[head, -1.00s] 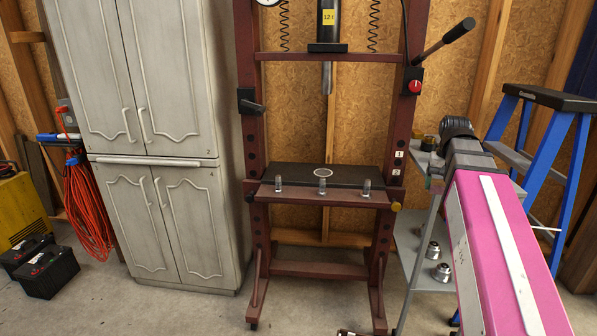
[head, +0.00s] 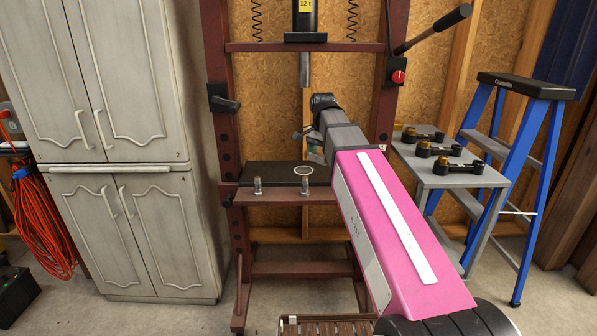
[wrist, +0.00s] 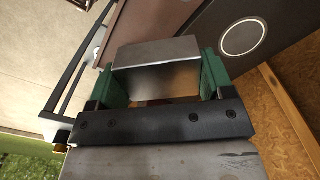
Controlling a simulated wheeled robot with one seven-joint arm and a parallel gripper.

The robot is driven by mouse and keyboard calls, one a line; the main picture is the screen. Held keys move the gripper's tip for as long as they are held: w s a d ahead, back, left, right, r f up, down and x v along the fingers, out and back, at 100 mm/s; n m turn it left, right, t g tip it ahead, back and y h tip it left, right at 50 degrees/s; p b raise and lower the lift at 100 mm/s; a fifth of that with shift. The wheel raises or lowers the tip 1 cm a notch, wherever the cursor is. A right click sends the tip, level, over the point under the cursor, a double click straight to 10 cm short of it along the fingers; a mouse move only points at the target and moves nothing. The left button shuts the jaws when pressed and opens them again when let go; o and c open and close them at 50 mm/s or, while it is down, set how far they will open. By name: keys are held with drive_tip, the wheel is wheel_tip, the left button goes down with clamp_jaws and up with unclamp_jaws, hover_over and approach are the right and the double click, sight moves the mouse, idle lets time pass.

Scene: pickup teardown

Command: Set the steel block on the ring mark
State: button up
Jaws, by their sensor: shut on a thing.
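In the wrist view my gripper (wrist: 162,72) is shut on the steel block (wrist: 157,64), a plain grey block held between two green fingers. The ring mark (wrist: 244,37) is a pale circle on the dark press bed, right of and beyond the block in that view. In the head view the ring mark (head: 303,170) lies on the dark bed plate (head: 262,172) of the maroon press, with nothing on it. My arm reaches in from the lower right, and its end is above and near the ring mark. The block is not clearly seen there.
Upright pins (head: 258,187) stand along the bed's front beam. The press ram (head: 304,70) hangs above the bed. A grey side table (head: 450,180) with several dark tools stands right, beside a blue stepladder (head: 478,115). A pale cabinet (head: 130,225) stands left.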

drive_tip(key=w+a+m, duration=0.7)
drive_tip(key=a+m, duration=0.2)
drive_tip(key=a, duration=0.4)
hover_over(304, 170)
wheel_tip(304, 170, down, 7)
drive_tip(key=shift+f, duration=2.15)
drive_tip(key=shift+s+f, duration=0.1)
drive_tip(key=o, duration=1.5)
drive_tip(key=shift+c, duration=0.2)
wheel_tip(304, 170, up, 8)
drive_tip(key=shift+f, duration=0.15)
